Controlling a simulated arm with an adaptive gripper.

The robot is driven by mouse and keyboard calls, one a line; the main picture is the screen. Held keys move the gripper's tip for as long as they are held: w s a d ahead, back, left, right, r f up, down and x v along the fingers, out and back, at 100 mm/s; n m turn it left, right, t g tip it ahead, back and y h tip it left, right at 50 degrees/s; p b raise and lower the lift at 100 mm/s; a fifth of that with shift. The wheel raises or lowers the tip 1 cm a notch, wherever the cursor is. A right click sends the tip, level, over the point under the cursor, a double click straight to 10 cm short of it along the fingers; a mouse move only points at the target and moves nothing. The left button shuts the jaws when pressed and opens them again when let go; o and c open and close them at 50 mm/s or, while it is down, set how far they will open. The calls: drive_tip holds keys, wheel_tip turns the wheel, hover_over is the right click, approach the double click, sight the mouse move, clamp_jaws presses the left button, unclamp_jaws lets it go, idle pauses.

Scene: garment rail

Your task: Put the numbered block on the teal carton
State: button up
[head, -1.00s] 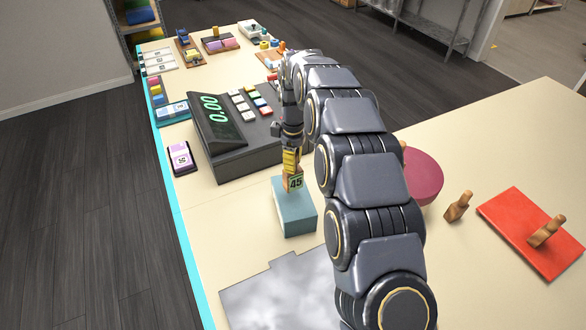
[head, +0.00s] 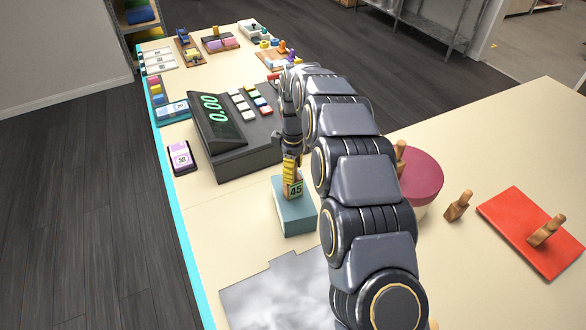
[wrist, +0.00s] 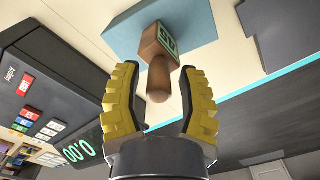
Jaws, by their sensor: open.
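The numbered block (head: 295,189), a wooden block with a knob handle and a green-edged "45" label, stands upright on the teal carton (head: 298,218). In the wrist view the block (wrist: 155,42) shows on the carton (wrist: 203,22), its handle pointing back towards my gripper (wrist: 160,76). My gripper is open, with a yellow ribbed finger on each side of the handle and a visible gap to both. In the head view my gripper (head: 290,168) is just above the block, its fingertips partly covering the handle.
A cash register (head: 232,130) stands close behind and left of the carton. A maroon round-topped object (head: 422,178), a wooden peg (head: 459,205) and a red board (head: 530,230) are to the right. A grey marbled plate (head: 275,295) lies in front.

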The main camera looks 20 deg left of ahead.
wheel_tip(320, 180, up, 11)
drive_tip(key=shift+f, duration=0.1)
drive_tip(key=shift+r, duration=0.5)
drive_tip(key=shift+d, duration=0.1)
